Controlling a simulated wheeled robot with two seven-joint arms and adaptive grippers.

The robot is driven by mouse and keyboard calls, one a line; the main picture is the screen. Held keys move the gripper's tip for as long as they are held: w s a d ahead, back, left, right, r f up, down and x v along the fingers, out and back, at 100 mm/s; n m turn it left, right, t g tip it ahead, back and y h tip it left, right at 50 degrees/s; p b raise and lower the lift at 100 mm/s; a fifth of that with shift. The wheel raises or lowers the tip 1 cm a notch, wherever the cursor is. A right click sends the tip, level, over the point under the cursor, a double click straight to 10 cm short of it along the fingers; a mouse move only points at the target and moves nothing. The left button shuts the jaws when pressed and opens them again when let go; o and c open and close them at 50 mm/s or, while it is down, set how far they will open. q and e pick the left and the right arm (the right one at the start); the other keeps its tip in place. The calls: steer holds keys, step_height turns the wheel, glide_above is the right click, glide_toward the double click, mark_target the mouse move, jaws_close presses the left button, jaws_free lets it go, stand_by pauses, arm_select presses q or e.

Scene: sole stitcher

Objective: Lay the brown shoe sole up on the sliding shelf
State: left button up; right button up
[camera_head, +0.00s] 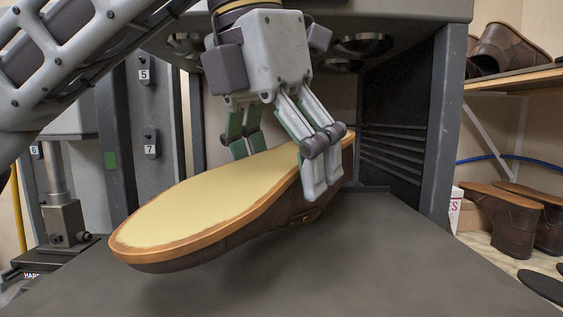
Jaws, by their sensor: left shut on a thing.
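The brown shoe (230,228) is sole up, its pale yellow sole (190,210) with a tan edge facing upward. Its toe points to the lower left and its heel to the upper right. My left gripper (275,160) comes from above and is shut across the shoe near the heel, with fingers on both sides. The shoe is over the grey sliding shelf (400,270), slightly tilted with the toe end lower. A shadow lies below it; I cannot tell whether any part touches the shelf. My right gripper is not in view.
The machine's dark ribbed side wall (400,130) and post (443,125) stand right of the shoe. Round lamps (362,44) hang above. Brown shoes (505,215) and a shoe rack (515,78) are at the right. The shelf's front right is clear.

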arm_select(q)
steer(key=shift+f+b, duration=0.5)
steer(key=shift+f, duration=0.25)
stand_by(0.4)
steer(key=o, duration=1.1)
steer(key=shift+r, duration=0.2)
steer(key=shift+r+p, duration=3.1)
steer(key=shift+r, duration=0.55)
steer(key=shift+r, duration=0.25)
